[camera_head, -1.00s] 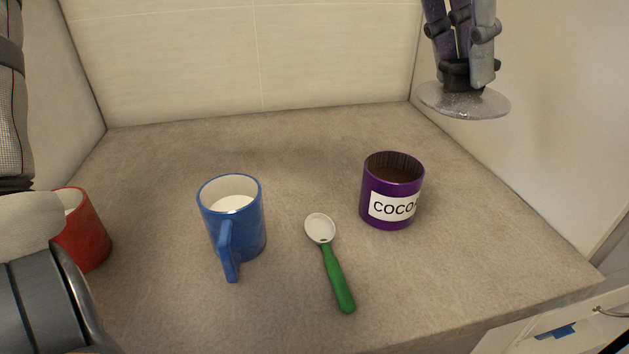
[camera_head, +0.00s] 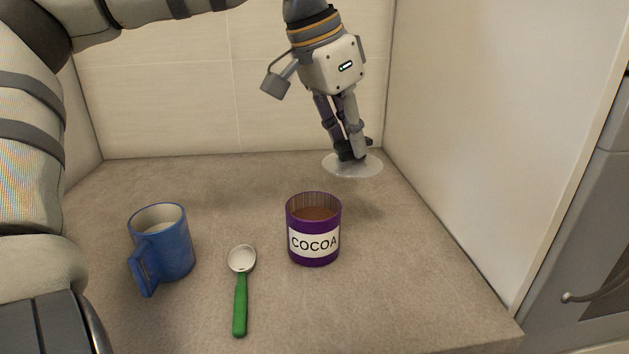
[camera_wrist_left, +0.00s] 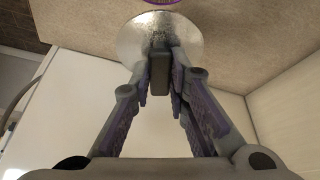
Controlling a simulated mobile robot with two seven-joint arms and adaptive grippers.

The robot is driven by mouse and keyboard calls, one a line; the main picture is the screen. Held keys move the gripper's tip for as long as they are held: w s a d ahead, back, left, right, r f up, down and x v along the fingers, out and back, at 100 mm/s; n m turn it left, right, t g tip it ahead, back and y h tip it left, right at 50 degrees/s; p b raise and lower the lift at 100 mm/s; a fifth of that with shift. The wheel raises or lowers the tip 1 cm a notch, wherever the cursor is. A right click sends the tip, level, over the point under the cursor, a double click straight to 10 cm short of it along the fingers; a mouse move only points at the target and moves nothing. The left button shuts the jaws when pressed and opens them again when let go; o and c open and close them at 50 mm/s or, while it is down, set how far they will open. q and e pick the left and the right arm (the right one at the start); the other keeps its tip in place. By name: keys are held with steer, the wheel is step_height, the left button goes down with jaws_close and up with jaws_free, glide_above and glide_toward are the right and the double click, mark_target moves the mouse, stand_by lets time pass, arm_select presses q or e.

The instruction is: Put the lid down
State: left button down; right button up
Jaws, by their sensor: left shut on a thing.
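A round, clear-looking lid with a knob (camera_head: 340,168) is held by my left gripper (camera_head: 352,153) behind and right of the cocoa jar. The gripper points down with its fingers shut on the knob. The lid lies roughly flat and seems a little above the counter, with a soft shadow below. In the left wrist view the lid (camera_wrist_left: 160,38) shows as a speckled disc beyond the closed fingertips (camera_wrist_left: 160,75). The purple cocoa jar (camera_head: 313,257) stands upright and open, with brown powder inside. My right gripper is not in view.
A blue mug (camera_head: 172,250) of white liquid stands at the left. A spoon with a green handle (camera_head: 240,305) lies between mug and jar. The counter (camera_head: 420,280) is clear right of the jar, bounded by a back wall and a right side wall (camera_head: 460,130).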

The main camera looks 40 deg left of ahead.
arm_select(q)
steer(key=w+f, duration=0.3)
steer(key=w, duration=0.1)
steer(key=w+a+f, duration=0.1)
steer(key=w+f, duration=0.2)
steer(key=w, duration=0.1)
steer(key=w+a+f+b, duration=0.1)
steer(key=w+f, duration=0.3)
steer(key=w, duration=0.1)
steer(key=shift+w+a, duration=0.1)
steer(key=shift+a, duration=0.05)
steer(key=shift+f, duration=1.35)
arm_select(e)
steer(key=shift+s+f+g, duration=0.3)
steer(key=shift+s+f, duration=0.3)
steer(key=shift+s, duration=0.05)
arm_select(q)
steer(key=shift+f, duration=0.1)
steer(key=c, duration=1.5)
jaws_free()
steer(key=shift+c, duration=0.2)
steer(key=v, duration=1.2)
steer(key=shift+p, duration=0.45)
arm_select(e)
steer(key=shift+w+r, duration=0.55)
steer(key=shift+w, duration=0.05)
